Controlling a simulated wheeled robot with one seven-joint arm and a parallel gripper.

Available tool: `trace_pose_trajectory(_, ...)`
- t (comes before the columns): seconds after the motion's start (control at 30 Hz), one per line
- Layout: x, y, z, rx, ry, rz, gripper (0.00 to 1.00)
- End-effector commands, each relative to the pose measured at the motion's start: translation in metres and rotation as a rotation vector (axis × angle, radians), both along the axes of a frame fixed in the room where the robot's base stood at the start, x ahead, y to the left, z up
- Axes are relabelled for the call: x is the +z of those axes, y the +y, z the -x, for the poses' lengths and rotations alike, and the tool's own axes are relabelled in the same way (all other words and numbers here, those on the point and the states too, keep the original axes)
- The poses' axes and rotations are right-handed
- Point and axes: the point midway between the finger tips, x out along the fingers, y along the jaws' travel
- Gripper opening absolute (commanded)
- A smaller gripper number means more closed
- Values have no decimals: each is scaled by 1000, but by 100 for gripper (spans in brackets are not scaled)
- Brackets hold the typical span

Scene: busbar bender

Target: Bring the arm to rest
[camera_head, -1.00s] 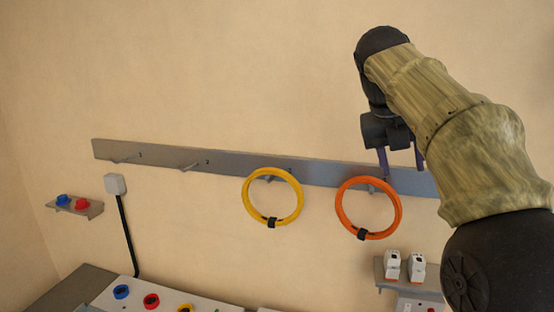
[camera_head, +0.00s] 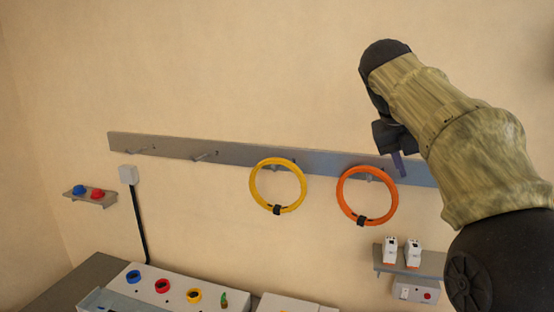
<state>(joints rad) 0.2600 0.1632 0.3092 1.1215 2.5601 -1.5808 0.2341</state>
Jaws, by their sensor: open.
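My gripper (camera_head: 402,165) hangs from the end of my arm at the upper right of the head view, in front of the wall rail. Its jaws are open and I see nothing between them; one finger is largely hidden by my sleeved arm. An orange ring (camera_head: 343,197) with a black clip hangs from the rail just left of and below my gripper, and looks apart from it. A yellow ring (camera_head: 254,190) hangs on the rail further left.
The grey rail (camera_head: 225,152) has two bare pegs at its left. A small shelf (camera_head: 105,201) holds a blue and a red cap. A right shelf (camera_head: 430,262) bears two white devices. A panel (camera_head: 215,303) with coloured rings stands below. The wall above the rail is clear.

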Motion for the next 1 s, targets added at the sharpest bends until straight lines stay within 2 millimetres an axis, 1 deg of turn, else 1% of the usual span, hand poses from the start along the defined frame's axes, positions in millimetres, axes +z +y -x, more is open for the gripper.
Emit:
trace_pose_trajectory(0.17,-6,-17,-8,24,-10,124,45)
trace_pose_trajectory(0.37,-11,-38,-22,90,-17,322,45)
trace_pose_trajectory(0.5,-15,-50,-40,204,-10,533,45)
trace_pose_trajectory(0.6,-20,-51,-56,332,9,708,45)
trace_pose_trajectory(0.67,-24,-48,-66,420,24,806,45)
trace_pose_trajectory(0.77,-36,-38,-82,587,61,958,45)
trace_pose_trajectory(0.87,-56,-20,-96,777,108,1092,45)
trace_pose_trajectory(0.97,-84,2,-106,986,164,1205,45)
trace_pose_trajectory(1.0,-98,12,-108,1076,190,1244,45)
